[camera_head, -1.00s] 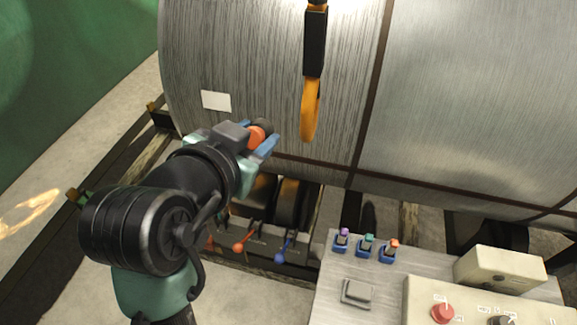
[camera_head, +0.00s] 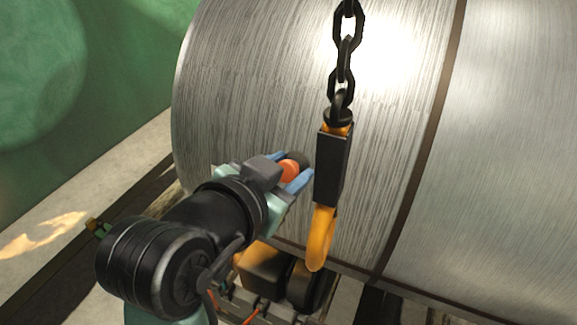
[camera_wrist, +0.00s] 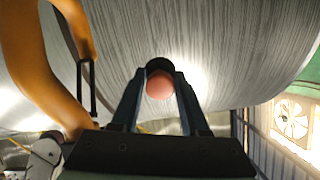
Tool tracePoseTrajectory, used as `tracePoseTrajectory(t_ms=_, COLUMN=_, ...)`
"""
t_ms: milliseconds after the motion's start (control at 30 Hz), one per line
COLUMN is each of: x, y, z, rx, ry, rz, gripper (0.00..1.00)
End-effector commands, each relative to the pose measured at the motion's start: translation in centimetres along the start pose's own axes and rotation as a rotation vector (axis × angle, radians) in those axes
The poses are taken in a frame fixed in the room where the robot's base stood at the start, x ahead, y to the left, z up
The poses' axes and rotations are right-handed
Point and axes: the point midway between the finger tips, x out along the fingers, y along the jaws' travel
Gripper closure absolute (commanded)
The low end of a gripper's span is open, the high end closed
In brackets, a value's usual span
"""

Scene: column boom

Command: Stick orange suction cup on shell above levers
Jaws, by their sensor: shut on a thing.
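The orange suction cup (camera_head: 288,170) has a round orange knob and a dark cup. My gripper (camera_head: 294,171), with blue fingers, is shut on its knob. The wrist view shows the knob (camera_wrist: 159,85) between the fingertips, the dark cup beyond it facing the shell. The shell (camera_head: 270,90) is a large grey brushed-metal drum filling the head view. The cup is close to its lower left part; I cannot tell whether they touch. Of the levers, only an orange-red one (camera_head: 251,315) shows clearly, at the bottom edge below the gripper.
An orange hook (camera_head: 320,238) on a black chain (camera_head: 346,50) hangs just right of my gripper, and looms large at left in the wrist view (camera_wrist: 28,65). Dark rollers (camera_head: 265,272) lie under the shell. A dark band (camera_head: 430,120) rings the shell at right.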

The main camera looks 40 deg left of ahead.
Motion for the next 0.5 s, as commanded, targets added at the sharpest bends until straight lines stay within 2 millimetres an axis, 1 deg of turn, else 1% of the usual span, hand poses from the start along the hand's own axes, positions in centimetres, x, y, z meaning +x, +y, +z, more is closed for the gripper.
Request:
tracePoseTrajectory(t_ms=167, x=0.7, y=0.0, z=0.1, rx=0.000, ry=0.000, rz=0.001, gripper=1.00)
tracePoseTrajectory(t_ms=500, x=3.9, y=0.1, z=0.2, rx=0.001, ry=0.001, rz=0.002, gripper=1.00)
